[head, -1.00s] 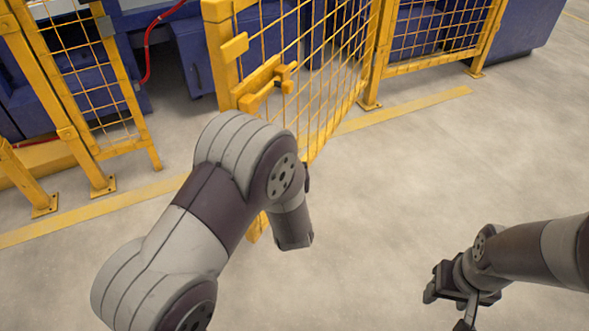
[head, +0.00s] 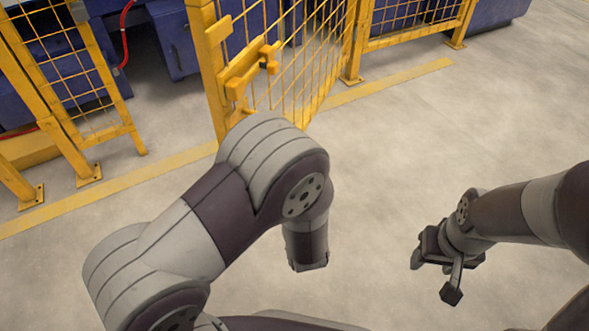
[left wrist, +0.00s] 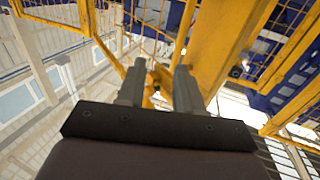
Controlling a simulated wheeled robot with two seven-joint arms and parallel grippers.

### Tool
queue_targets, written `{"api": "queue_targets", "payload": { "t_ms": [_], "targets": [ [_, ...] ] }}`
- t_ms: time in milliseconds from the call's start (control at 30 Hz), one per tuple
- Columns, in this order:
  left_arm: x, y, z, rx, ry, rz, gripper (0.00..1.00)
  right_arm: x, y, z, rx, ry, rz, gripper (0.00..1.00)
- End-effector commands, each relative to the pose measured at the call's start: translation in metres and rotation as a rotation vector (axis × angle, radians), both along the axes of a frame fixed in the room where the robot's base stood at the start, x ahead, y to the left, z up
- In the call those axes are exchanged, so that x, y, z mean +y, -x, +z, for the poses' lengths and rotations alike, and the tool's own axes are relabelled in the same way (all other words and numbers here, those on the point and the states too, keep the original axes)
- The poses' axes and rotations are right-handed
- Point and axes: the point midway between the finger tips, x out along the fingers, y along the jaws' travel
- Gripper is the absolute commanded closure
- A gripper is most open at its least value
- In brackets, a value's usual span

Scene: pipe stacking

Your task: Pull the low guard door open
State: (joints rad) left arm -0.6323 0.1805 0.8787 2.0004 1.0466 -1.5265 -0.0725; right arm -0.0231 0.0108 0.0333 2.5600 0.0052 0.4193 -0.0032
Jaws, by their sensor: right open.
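The yellow mesh guard door (head: 318,75) stands ajar, angled out from its hinge post over the floor. Its yellow latch and handle (head: 247,72) are on the free edge. The lower part of the door is hidden behind my left arm. My left gripper is not visible in the head view. In the left wrist view my left gripper (left wrist: 158,88) has its two fingers apart, with yellow door parts (left wrist: 222,45) beyond and beside them; I cannot tell whether they touch. My right gripper (head: 434,277) is open and empty above bare floor at the right.
A fixed yellow fence panel (head: 85,70) stands left of the door, and another fence panel (head: 415,25) stands to the right. Blue machinery (head: 172,40) with a red cable is behind. A yellow line (head: 125,182) runs along the floor. The floor at right is clear.

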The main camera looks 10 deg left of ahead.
Motion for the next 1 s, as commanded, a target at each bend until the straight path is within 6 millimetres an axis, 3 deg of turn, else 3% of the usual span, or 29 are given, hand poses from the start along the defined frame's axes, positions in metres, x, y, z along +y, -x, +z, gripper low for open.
{"api": "queue_targets", "payload": {
  "t_ms": [400, 933, 1000],
  "targets": [
    [-0.024, 0.026, 0.000, -0.001, 0.000, -0.001, 0.65, 0.000, 0.000, 0.006, 0.000, 0.000, 0.000, 0.45],
    [-0.025, 0.027, 0.000, -0.001, 0.000, 0.000, 0.65, 0.000, 0.000, 0.010, 0.000, 0.000, 0.000, 0.45],
    [-0.025, 0.027, 0.000, -0.001, 0.000, 0.000, 0.87, 0.000, 0.000, 0.010, 0.000, 0.000, 0.000, 0.45]
  ]
}}
